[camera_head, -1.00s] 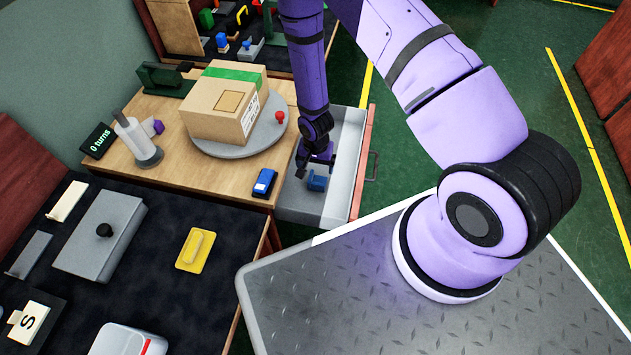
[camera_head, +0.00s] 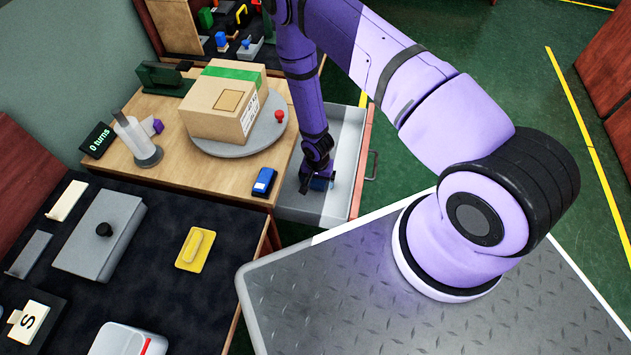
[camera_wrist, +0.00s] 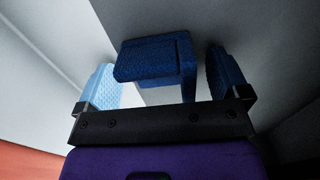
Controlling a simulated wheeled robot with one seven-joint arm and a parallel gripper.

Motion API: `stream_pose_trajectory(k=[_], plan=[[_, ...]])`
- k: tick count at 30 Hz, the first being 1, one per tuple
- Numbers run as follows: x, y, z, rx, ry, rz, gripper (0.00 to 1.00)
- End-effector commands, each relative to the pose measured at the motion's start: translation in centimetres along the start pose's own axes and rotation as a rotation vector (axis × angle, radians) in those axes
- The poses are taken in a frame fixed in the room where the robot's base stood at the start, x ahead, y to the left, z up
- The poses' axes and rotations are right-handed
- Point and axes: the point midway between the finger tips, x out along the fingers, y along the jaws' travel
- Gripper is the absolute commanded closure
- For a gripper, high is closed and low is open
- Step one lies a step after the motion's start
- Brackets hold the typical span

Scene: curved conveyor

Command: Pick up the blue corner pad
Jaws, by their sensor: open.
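The blue corner pad (camera_head: 320,184) lies in the open grey drawer, mostly hidden under my gripper in the head view. In the wrist view the dark blue pad (camera_wrist: 152,60) shows a broad top face and a side bent downward. My gripper (camera_head: 316,188) is down inside the drawer at the pad. In the wrist view my gripper (camera_wrist: 163,72) is open, with one light blue finger to the left of the pad and a darker finger close to its right.
The drawer (camera_head: 350,150) has a red front with a handle. On the wooden table beside it are a cardboard box (camera_head: 222,108) on a round turntable (camera_head: 255,145) and a blue block (camera_head: 263,182). A metal deck (camera_head: 400,290) lies in front.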

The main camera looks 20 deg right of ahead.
Motion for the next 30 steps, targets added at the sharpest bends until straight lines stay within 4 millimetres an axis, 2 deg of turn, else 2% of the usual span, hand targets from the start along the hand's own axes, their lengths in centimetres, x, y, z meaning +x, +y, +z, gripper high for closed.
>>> stream_pose_trajectory(k=[5, 9, 12, 23, 30], plan=[[0.0, 0.0, 0.0, 0.000, 0.000, 0.000, 0.06], [0.0, 0.0, 0.0, 0.000, 0.000, 0.000, 0.39], [0.0, 0.0, 0.0, 0.000, 0.000, 0.000, 0.59], [-0.3, 0.0, 0.0, 0.000, 0.001, 0.000, 0.59], [-2.6, -0.1, -0.1, 0.001, 0.002, -0.002, 0.59]])
